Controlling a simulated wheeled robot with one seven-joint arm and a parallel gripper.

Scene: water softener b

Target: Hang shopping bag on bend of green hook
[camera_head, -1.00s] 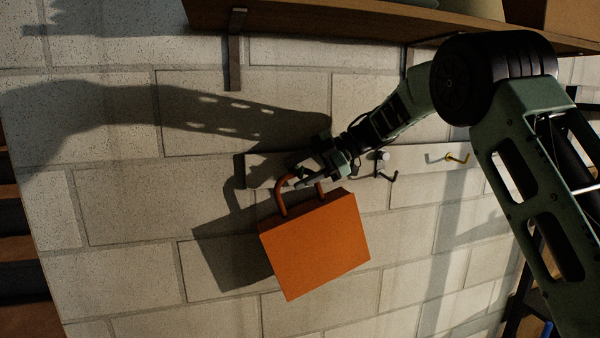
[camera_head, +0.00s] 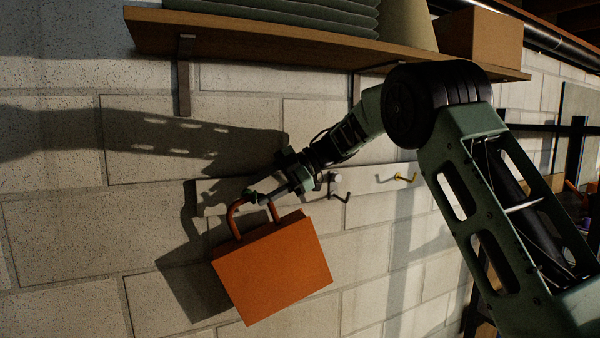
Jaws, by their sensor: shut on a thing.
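The orange shopping bag (camera_head: 272,268) hangs tilted in front of the wall, its front face toward me. Its two-legged handle (camera_head: 234,220) rises to my gripper (camera_head: 268,196), which is shut on the top of the handle. A small dark green piece (camera_head: 250,197) shows at the handle's top left, against the rail; it looks like the green hook, but its bend is mostly hidden by the handle and fingers. I cannot tell whether the handle touches it or lies over it.
The pale hook rail (camera_head: 212,196) runs along the block wall. A wooden shelf (camera_head: 260,43) with a bracket (camera_head: 184,75) juts out above. A cardboard box (camera_head: 480,38) stands on it.

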